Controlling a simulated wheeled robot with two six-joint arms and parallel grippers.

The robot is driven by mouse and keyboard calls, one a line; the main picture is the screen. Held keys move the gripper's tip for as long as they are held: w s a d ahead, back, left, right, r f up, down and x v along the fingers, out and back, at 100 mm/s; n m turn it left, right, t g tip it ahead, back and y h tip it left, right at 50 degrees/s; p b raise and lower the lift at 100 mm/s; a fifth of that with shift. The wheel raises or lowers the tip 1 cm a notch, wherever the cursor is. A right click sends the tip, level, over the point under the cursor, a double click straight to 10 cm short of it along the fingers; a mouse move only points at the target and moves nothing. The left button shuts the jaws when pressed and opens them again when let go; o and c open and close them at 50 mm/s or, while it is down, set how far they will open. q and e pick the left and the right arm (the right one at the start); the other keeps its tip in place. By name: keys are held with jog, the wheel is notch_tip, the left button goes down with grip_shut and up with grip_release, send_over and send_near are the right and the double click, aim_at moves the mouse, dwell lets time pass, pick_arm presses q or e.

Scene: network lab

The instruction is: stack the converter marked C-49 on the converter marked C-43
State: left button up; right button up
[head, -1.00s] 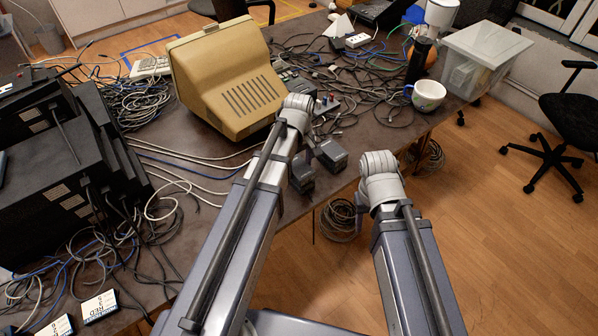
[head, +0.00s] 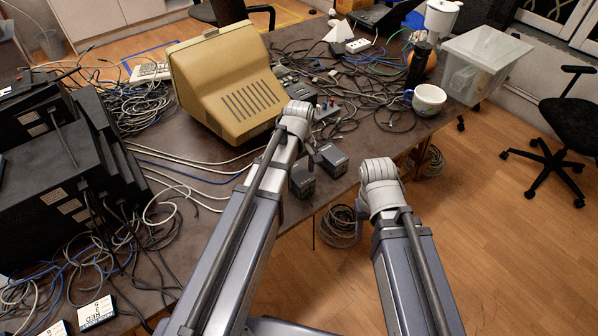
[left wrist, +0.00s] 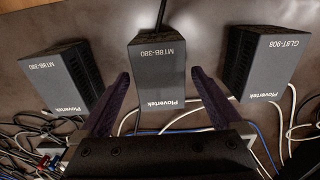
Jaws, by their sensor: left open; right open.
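Three dark grey converters stand in a row in the left wrist view: a left one (left wrist: 62,77), a middle one (left wrist: 163,70) and a right one (left wrist: 258,62). No C-49 or C-43 mark shows. My left gripper (left wrist: 160,84) is open, with its fingers on either side of the middle converter's near end; I cannot tell whether they touch it. In the head view, two grey boxes that look like converters, one nearer (head: 302,182) and one farther (head: 333,160), stand by the table edge. My right gripper is out of view.
A beige monitor (head: 228,80) stands just behind the left arm. Loose cables (head: 345,85) cover much of the table (head: 215,140). Black equipment (head: 65,165) is stacked at left. A mug (head: 428,99) and a clear bin (head: 487,58) are at right.

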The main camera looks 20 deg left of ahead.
aim_at(299, 174)
pick_arm(q)
notch_tip(299, 174, up, 12)
jog(key=p, duration=1.2)
jog(key=s+d+m+y, duration=0.1)
jog(key=s+d+m, duration=0.9)
jog(key=s+m, duration=0.4)
jog(key=shift+s+d+r, duration=0.15)
jog(key=shift+d+r, duration=0.05)
jog(key=shift+d, duration=0.05)
